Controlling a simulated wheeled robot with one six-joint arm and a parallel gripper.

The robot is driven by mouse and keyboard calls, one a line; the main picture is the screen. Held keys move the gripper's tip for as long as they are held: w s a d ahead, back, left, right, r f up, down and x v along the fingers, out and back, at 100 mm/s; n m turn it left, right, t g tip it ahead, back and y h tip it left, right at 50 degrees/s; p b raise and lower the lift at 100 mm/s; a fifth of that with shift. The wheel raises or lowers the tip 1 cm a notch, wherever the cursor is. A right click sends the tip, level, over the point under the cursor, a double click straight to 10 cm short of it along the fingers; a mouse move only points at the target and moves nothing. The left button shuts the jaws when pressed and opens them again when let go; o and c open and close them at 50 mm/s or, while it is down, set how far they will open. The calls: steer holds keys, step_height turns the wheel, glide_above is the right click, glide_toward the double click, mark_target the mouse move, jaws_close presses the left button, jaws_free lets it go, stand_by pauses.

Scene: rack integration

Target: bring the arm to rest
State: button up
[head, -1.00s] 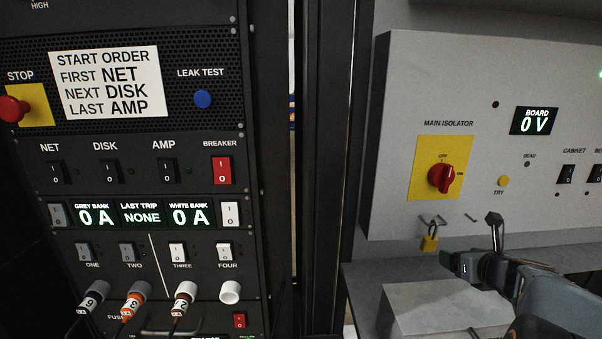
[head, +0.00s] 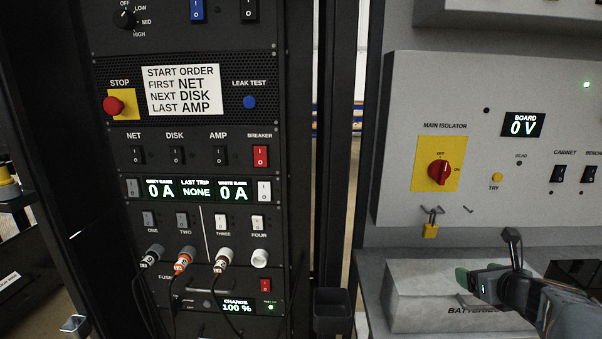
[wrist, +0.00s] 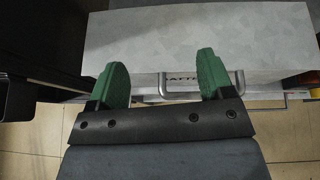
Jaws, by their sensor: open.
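My gripper (wrist: 161,80) shows in the wrist view with its two green fingers spread apart and nothing between them. Past the fingertips is the top and front edge of a grey battery box (wrist: 215,35) with a metal handle. In the head view my gripper (head: 468,278) is at the lower right, in front of the same battery box (head: 415,295). I cannot tell whether it touches the box.
A rack (head: 215,130) with switches and plugged cables stands at the left. A grey board with a red main isolator (head: 440,172) and a yellow padlock (head: 431,230) hangs above the bench. A dark bin (head: 332,310) stands between rack and bench.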

steer(key=shift+w+d+f+n, duration=0.15)
steer(key=shift+f+n, duration=0.15)
steer(key=shift+n, duration=0.2)
steer(key=s+a+f+n+g+y, duration=0.1)
steer(key=s+a+f+n+g, duration=0.2)
steer(key=a+n, duration=0.35)
steer(key=s+a+f+n+g+y, duration=0.1)
steer(key=s+a+f+n+g, duration=0.25)
steer(key=n, duration=0.65)
steer(key=s+a+n+g+h, duration=0.1)
steer(key=s+a+n, duration=0.2)
steer(key=a+n, duration=0.4)
steer(key=s+a+n+g, duration=0.1)
steer(key=s+a+n, duration=0.2)
steer(key=a+n, duration=0.4)
steer(key=n, duration=0.4)
steer(key=shift+s+a+h, duration=0.3)
steer(key=shift+s+h, duration=0.1)
